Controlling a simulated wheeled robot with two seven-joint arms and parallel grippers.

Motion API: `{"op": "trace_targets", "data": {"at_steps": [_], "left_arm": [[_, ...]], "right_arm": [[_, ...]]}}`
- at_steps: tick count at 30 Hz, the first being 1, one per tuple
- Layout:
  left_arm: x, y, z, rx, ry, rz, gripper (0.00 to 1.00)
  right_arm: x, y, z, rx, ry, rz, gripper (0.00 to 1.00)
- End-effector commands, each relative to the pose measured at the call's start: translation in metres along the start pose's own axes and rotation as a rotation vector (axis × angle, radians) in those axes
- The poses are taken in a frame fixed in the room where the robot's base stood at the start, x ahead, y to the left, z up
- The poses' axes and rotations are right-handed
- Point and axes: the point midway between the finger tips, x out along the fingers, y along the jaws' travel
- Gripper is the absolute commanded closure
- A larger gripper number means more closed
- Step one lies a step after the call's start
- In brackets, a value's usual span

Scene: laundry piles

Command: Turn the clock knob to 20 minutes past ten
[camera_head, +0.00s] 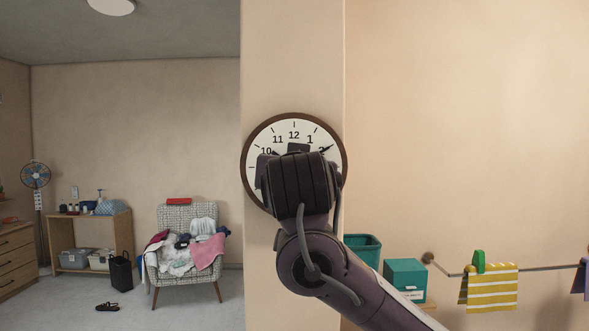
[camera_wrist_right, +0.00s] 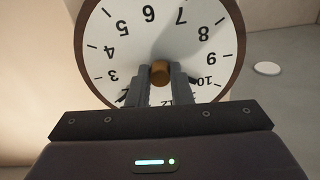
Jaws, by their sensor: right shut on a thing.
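A round clock (camera_head: 293,120) with a brown rim and white face hangs on the pillar in the head view. My right gripper (camera_head: 298,178) is in front of its centre and hides the lower face. In the right wrist view the clock (camera_wrist_right: 111,52) appears upside down. There, the brown knob (camera_wrist_right: 160,72) is at the centre of the face, and the fingers of my right gripper (camera_wrist_right: 159,83) are shut on it from both sides. One dark hand tip points towards the 2; another shows near the 10. The rest of the hands is hidden. My left gripper is not in view.
A teal bin (camera_head: 363,247) and a teal box (camera_head: 405,277) stand at the lower right. A wall rail (camera_head: 540,268) carries a yellow striped towel (camera_head: 489,287). An armchair (camera_head: 187,278) with piled laundry stands at the left. The wall around the clock is clear.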

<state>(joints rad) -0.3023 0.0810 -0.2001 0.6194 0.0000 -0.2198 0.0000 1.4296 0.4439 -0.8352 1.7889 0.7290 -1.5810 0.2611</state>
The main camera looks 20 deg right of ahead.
Motion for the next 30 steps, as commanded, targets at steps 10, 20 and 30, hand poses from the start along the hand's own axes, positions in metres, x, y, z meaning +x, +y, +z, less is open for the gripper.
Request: {"op": "trace_targets", "data": {"at_steps": [10, 20, 30], "left_arm": [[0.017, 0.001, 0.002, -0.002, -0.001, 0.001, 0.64], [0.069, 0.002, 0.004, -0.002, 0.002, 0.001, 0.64], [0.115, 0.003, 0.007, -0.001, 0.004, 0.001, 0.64]], "right_arm": [[0.0, 0.0, 0.004, 0.061, 0.001, -0.001, 1.0], [-0.001, 0.0, 0.007, 0.302, 0.002, -0.002, 1.0], [-0.001, 0.0, 0.005, 0.62, 0.001, -0.002, 1.0]]}}
